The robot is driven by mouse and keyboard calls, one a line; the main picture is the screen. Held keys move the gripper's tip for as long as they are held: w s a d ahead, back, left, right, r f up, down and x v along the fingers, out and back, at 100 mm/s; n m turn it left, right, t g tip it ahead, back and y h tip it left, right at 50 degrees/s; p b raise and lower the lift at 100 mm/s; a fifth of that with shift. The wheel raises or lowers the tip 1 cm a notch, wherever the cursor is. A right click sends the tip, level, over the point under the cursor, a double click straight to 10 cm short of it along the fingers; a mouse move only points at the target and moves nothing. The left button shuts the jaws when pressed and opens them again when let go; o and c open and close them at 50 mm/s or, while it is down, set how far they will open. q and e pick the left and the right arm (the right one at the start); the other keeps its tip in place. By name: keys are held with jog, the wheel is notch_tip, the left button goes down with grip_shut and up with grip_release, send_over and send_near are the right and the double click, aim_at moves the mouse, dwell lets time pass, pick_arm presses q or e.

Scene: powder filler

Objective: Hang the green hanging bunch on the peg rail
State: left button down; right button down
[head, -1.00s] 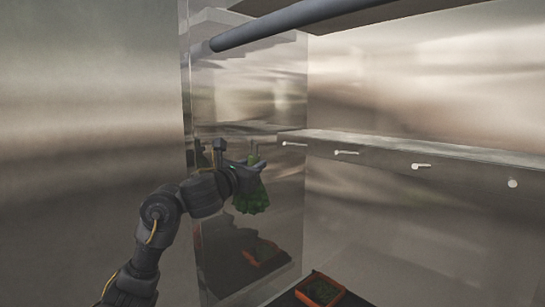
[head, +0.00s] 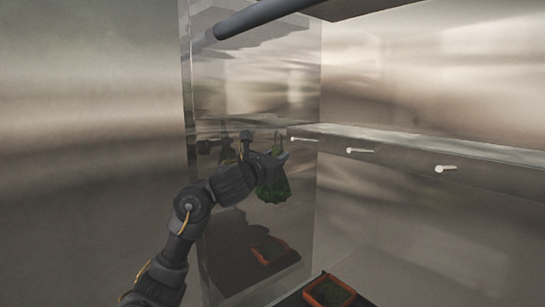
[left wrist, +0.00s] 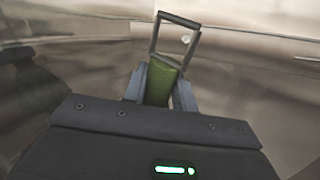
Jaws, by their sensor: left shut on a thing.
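The green hanging bunch (head: 273,188) hangs upright below my left gripper (head: 279,156) in the head view. The gripper is shut on its green stem (left wrist: 161,86), which shows in the left wrist view with a grey square wire loop (left wrist: 176,35) above it. The peg rail (head: 420,160) runs along the back wall with white pegs (head: 360,151) sticking out. The gripper is just left of the leftmost peg (head: 303,139) and the loop is apart from the pegs as far as I can see. My right gripper is not in view.
An orange-rimmed tray (head: 330,292) with dark green contents stands low at the bottom. A shiny metal panel (head: 255,90) on the left mirrors my arm and the tray. A dark pipe (head: 262,18) crosses above. The space before the rail is clear.

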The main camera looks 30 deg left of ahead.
pick_arm(q)
jog(key=shift+w+d, duration=0.3)
jog(key=shift+w, duration=0.3)
jog(key=w+d+f+b, duration=0.1)
jog(key=w+d, duration=0.1)
jog(key=w, duration=0.4)
jog(key=shift+w+d+f+b, duration=0.15)
jog(key=shift+w+b, duration=0.25)
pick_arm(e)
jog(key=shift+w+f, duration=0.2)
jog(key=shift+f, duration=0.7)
